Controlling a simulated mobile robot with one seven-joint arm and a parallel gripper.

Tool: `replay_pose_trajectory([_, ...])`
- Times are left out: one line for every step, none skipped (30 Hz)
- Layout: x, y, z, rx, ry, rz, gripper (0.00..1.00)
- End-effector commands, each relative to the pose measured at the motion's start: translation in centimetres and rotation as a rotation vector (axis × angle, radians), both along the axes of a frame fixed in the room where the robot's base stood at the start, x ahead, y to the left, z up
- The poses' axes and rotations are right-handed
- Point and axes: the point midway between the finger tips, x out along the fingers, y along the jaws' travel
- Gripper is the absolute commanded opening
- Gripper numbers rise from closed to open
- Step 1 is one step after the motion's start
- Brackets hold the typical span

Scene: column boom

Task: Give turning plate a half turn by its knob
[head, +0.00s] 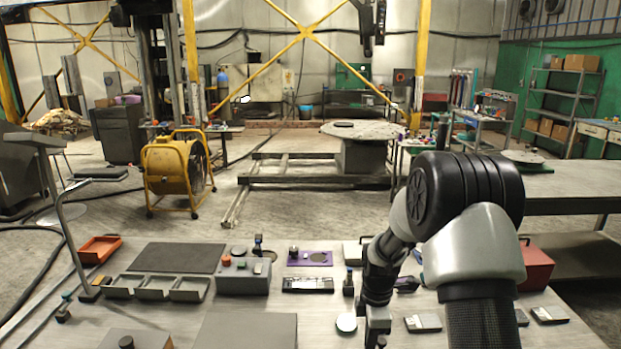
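No turning plate is plain beyond doubt. A purple plate (309,251) on the near bench carries a dark round disc (319,257) and a small upright knob (293,252) at its left. On the right-hand table lies another flat round plate (523,156) with a small upright piece, too small to make out. My gripper (376,340) hangs low over the front of the near bench, right of the purple plate and apart from it. My arm hides part of the bench, and the fingertips are not clear enough to show whether they are open.
The near bench (230,322) also bears a grey control box (243,280), a divided tray (155,289), an orange tray (100,249), a small round disc (346,323) beside my gripper, and a red box (536,265) at the right. A yellow fan (175,166) stands on the floor beyond.

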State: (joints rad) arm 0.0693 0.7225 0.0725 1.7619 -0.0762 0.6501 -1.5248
Motion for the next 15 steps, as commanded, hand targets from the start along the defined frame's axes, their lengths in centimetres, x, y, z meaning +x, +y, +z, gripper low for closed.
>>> replay_pose_trajectory([-0.64,-0.57,-1.14,-0.006,0.018,0.001,0.0])
replay_pose_trajectory([-0.61,-0.63,-1.15,-0.006,0.018,0.001,0.0])
replay_pose_trajectory([-0.56,-0.75,-1.16,-0.006,0.018,0.001,0.0])
replay_pose_trajectory([-0.52,-0.84,-1.17,-0.006,0.018,0.001,0.0])
replay_pose_trajectory([-0.47,-0.94,-1.17,-0.006,0.018,0.001,0.0])
replay_pose_trajectory([-0.41,-1.09,-1.17,-0.007,0.018,0.001,0.0])
replay_pose_trajectory([-0.39,-1.12,-1.16,-0.007,0.019,0.001,0.0])
replay_pose_trajectory([-0.41,-1.08,-1.15,-0.007,0.019,0.002,0.0])
replay_pose_trajectory([-0.42,-1.06,-1.15,-0.007,0.019,0.002,0.0])
replay_pose_trajectory([-0.43,-1.05,-1.15,-0.007,0.019,0.002,0.0])
replay_pose_trajectory([-0.45,-1.02,-1.15,-0.007,0.019,0.002,0.0])
replay_pose_trajectory([-0.47,-0.97,-1.16,-0.007,0.019,0.002,0.0])
replay_pose_trajectory([-0.5,-0.92,-1.16,-0.007,0.019,0.002,0.0])
replay_pose_trajectory([-0.52,-0.84,-1.16,-0.007,0.019,0.002,0.0])
replay_pose_trajectory([-0.57,-0.73,-1.16,-0.007,0.02,0.003,0.0])
